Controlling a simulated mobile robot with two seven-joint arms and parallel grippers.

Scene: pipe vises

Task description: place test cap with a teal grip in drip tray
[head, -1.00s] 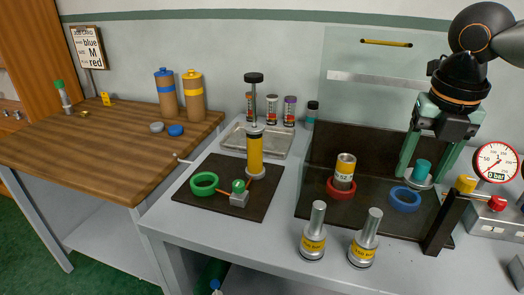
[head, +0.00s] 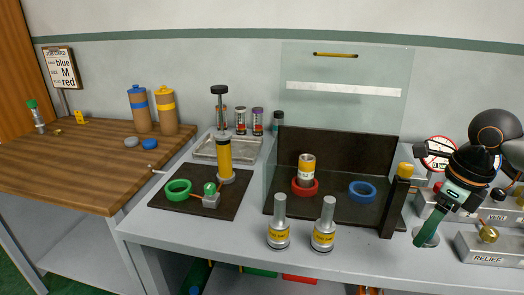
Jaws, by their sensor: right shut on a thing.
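My right gripper (head: 428,232) is at the right side of the bench, right of the dark post, pointing down with green fingers. It is shut on the test cap. A shallow grey metal tray (head: 212,157), which looks like the drip tray, stands at the back left of the bench, far left of the gripper. My left gripper is not in view.
A clear shield (head: 340,110) stands over the dark mat with a red ring (head: 305,193) and a blue ring (head: 362,191). Two silver-handled plugs (head: 279,228) stand in front. A yellow pump (head: 224,160) stands before the tray. Gauge and valve blocks (head: 490,245) crowd the right.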

